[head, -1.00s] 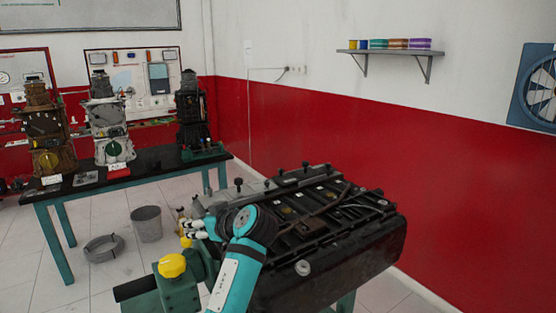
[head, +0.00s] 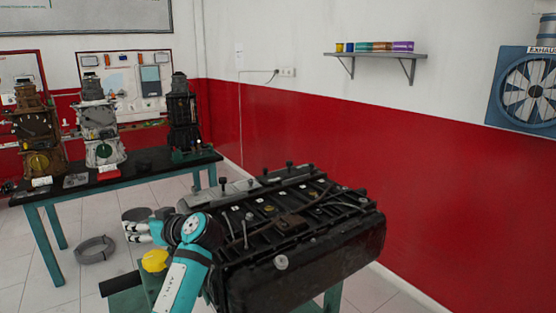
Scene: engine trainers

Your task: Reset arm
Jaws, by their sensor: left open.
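My left arm (head: 185,275) is teal and white and comes up from the bottom, bent at its elbow beside the black engine block (head: 300,260). My left gripper (head: 130,232) is at the block's left, pointing left, with its fingers apart and nothing seen between them. It overlaps the grey bucket in the picture, and I see no contact with the engine. My right gripper is not in view.
A yellow knob (head: 155,261) on a green stand is just below the gripper. A grey bucket (head: 137,213) and a hose coil (head: 94,250) are on the tiled floor. A dark-topped table (head: 120,172) with engine trainers stands at the back left.

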